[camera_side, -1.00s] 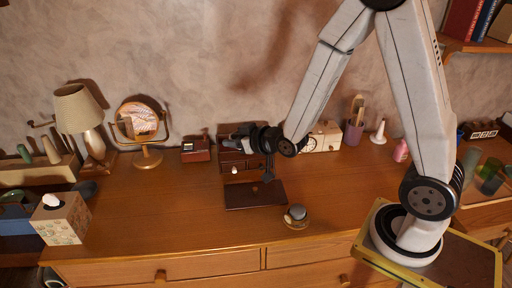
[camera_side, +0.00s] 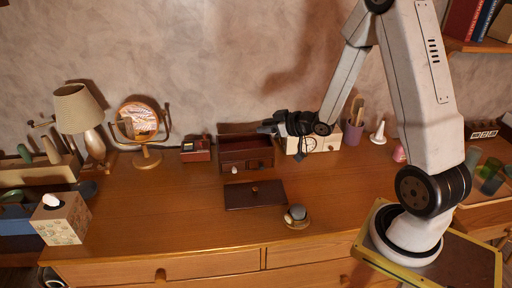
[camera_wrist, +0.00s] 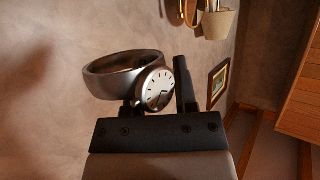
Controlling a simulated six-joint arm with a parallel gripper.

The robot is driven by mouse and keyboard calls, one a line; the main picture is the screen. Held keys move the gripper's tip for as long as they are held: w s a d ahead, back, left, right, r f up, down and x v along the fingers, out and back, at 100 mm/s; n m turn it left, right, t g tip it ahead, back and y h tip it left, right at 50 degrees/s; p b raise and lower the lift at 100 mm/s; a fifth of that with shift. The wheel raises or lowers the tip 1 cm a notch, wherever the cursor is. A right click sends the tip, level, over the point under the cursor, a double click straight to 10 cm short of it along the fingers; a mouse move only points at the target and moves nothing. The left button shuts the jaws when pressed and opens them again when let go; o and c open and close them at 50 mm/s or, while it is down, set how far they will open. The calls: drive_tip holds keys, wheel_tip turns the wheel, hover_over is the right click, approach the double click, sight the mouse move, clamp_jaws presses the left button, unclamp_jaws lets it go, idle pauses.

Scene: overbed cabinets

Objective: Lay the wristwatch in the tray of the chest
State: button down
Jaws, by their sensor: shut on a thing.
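The wristwatch (camera_wrist: 156,90) has a metal band and a pale dial with dark marks. In the wrist view my gripper (camera_wrist: 160,92) is shut on it, with the band loop sticking out to the left. In the side view my gripper (camera_side: 275,128) is up at the right of the chest, roughly level with its top; the watch is hard to pick out there. The chest (camera_side: 245,165) is small and dark brown, at the back of the dresser. Its open tray (camera_side: 246,152) looks empty.
A round dark object on a stand (camera_side: 297,216) is right of the lid. A small red-brown box (camera_side: 195,150) and a mirror (camera_side: 140,125) are left of the chest. A pale clock box (camera_side: 322,140) and a cup (camera_side: 352,132) are to the right.

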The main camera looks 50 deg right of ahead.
sight(240, 144)
drive_tip(key=shift+w+d, duration=0.1)
drive_tip(key=w+f, duration=0.1)
drive_tip(key=w, duration=0.2)
drive_tip(key=w+d+f, duration=0.1)
drive_tip(key=w, duration=0.1)
drive_tip(key=w+d+f, duration=0.1)
drive_tip(key=w+f, duration=0.1)
drive_tip(key=w, duration=0.1)
drive_tip(key=shift+w+d+f, duration=0.1)
drive_tip(key=shift+w, duration=0.25)
drive_tip(key=w+f, duration=0.3)
drive_tip(key=f, duration=0.1)
drive_tip(key=shift+w+d+f, duration=0.1)
drive_tip(key=shift+d, duration=0.3)
drive_tip(key=shift+w+d+f, duration=0.15)
drive_tip(key=shift+w+f, duration=0.35)
drive_tip(key=shift+f, duration=0.1)
drive_tip(key=shift+w+f, duration=0.2)
drive_tip(key=shift+f, duration=1.5)
drive_tip(key=shift+f, duration=0.25)
drive_tip(key=shift+f, duration=0.3)
